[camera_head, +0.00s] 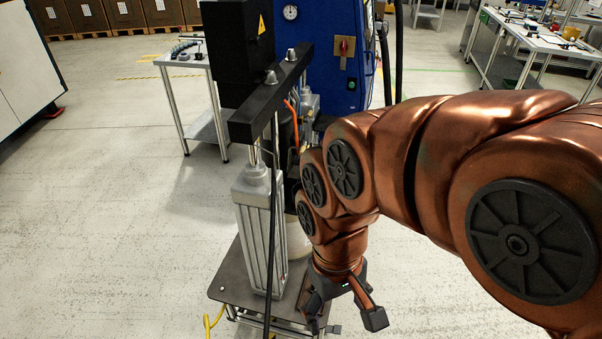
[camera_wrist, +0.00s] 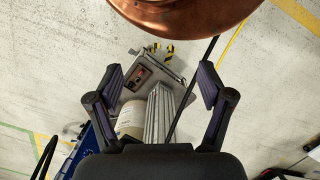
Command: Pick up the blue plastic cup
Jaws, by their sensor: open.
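I see no blue plastic cup in either view. My gripper (camera_head: 345,308) hangs at the end of my copper-coloured arm, over the right side of the drum pump's base plate. In the wrist view my gripper (camera_wrist: 163,95) is open, with its two dark fingers spread wide and nothing between them. Below and beyond the fingers are the pump's grey metal cylinder (camera_wrist: 158,115) and a pale drum (camera_wrist: 131,118). In the head view the arm hides part of the pump and drum.
The drum pump's grey cylinder (camera_head: 259,230) stands on a dark base plate (camera_head: 232,288) beneath a black crossbar (camera_head: 268,100). A blue cabinet (camera_head: 330,50) stands behind. A small table (camera_head: 185,58) is at back left, a workbench (camera_head: 530,38) at back right. The left floor is clear.

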